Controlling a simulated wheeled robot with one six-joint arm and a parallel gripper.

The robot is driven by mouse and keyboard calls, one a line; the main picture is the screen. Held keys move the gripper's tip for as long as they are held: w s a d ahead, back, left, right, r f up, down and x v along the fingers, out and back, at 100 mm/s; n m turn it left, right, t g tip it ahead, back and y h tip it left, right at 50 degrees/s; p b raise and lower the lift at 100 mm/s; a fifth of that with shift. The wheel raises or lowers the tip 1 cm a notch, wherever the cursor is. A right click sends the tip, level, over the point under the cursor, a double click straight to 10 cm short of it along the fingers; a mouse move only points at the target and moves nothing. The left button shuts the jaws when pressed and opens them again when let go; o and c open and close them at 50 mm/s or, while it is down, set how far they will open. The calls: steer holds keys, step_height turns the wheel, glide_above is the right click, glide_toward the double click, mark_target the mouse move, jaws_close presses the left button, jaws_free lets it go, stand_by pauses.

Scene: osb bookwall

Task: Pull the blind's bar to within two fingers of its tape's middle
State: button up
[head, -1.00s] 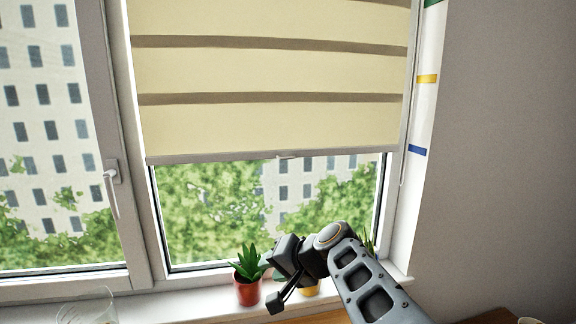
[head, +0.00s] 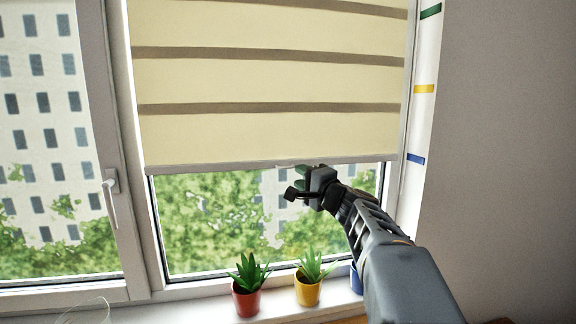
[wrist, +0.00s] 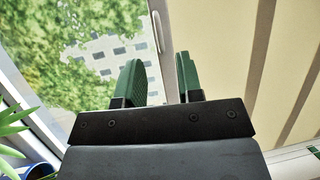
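The beige striped blind (head: 270,140) hangs in the right window, with a thin pale bar (head: 220,168) along its lower edge. A small pull tab (head: 287,166) sits at the bar's middle; a whitish tab also shows in the wrist view (wrist: 157,30). The tape on the right reveal has green (head: 431,11), yellow (head: 424,88) and blue (head: 416,159) marks. The bar's right end is about level with the blue mark. My gripper (head: 303,180) is just below the bar, right of the tab. Its green fingers (wrist: 162,78) are apart with nothing between them.
A red pot (head: 246,301) and a yellow pot (head: 308,291) with plants stand on the sill below. A blue pot (head: 356,277) is partly behind my arm. A window handle (head: 111,197) is at left, and a clear glass (head: 85,311) at lower left.

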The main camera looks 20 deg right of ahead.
mark_target(287, 168)
steer(key=p+x, duration=0.1)
steer(key=x, duration=0.5)
steer(key=shift+w+p, duration=0.3)
steer(key=shift+p, duration=0.1)
steer(key=shift+c, duration=0.4)
jaws_close()
